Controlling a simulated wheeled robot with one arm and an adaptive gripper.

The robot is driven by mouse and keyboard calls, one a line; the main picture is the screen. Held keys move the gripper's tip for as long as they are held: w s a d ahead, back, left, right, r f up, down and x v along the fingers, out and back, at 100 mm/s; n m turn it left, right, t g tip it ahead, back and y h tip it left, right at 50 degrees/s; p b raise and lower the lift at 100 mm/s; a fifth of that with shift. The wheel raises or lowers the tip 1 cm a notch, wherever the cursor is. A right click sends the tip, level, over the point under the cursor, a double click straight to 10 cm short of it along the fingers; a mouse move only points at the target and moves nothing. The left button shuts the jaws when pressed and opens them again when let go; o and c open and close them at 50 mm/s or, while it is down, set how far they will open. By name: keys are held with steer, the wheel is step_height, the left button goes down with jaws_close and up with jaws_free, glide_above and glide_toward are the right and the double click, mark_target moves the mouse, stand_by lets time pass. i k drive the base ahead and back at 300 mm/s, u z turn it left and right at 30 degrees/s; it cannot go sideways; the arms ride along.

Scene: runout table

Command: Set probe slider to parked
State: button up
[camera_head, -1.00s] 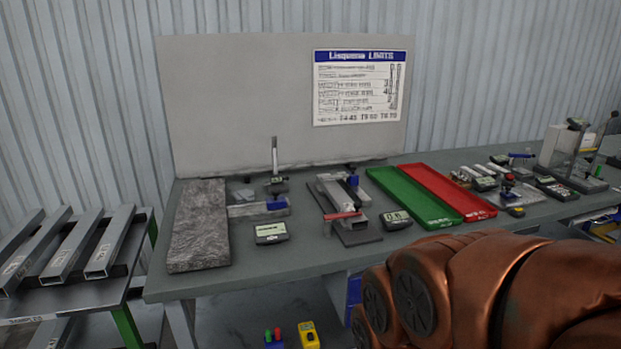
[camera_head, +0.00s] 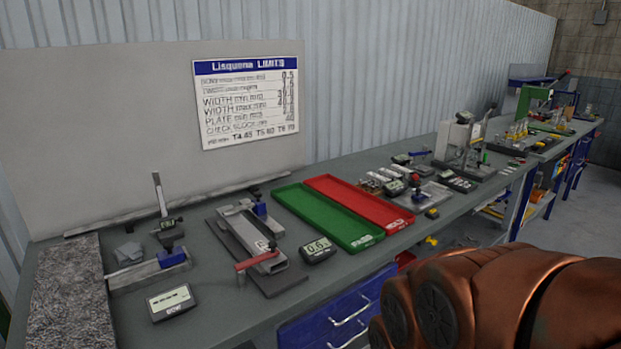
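Two gauge fixtures stand on the grey bench, and I cannot tell for sure which part is the probe slider. The middle fixture (camera_head: 243,232) is a metal channel on a dark plate, with a red handle (camera_head: 256,259) at its near end and a blue block (camera_head: 260,211) towards its far end. A readout beside it (camera_head: 318,250) seems to show 0.6. The left fixture (camera_head: 147,273) has a blue block (camera_head: 172,258), a dial indicator on an upright post (camera_head: 160,194) and a readout (camera_head: 171,301) in front. My gripper is out of view; only my copper arm shows at lower right.
A green tray (camera_head: 352,240) and a red tray (camera_head: 397,222) lie right of the middle fixture. More instruments stand farther right. A limits chart (camera_head: 248,100) hangs on the back board. A rough stone slab (camera_head: 72,300) lies at left. Blue drawers (camera_head: 340,318) are below.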

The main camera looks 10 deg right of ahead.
mark_target(258, 206)
steer(key=z, duration=0.05)
steer(key=i, duration=1.45)
steer(key=u, duration=0.8)
